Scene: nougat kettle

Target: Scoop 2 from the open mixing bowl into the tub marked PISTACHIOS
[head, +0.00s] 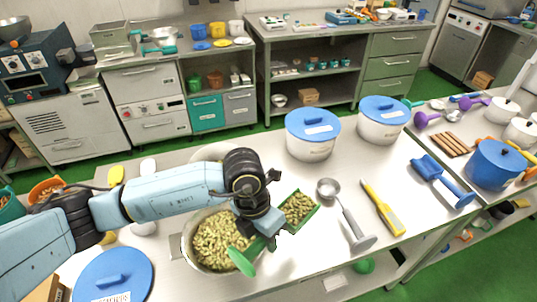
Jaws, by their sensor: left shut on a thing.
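The open metal mixing bowl (186,249) stands on the near bench and is full of greenish nuts. My left gripper (267,226) is shut on a green scoop (243,262) over the bowl's right side. The scoop's pan, to the right of the gripper, holds a heap of the same nuts. The arm hides part of the bowl. Two white tubs with blue lids, one at the bench's back (311,150) and one to its right (383,130), have labels too small to read. A blue lid (112,270) at the front left bears lettering I cannot read surely. My right gripper is out of view.
A metal ladle (347,215), a yellow-handled tool (382,207) and a blue tool (442,181) lie right of the scoop. A blue pot (494,166) stands at the far right. Bare bench shows between the tubs and the tools.

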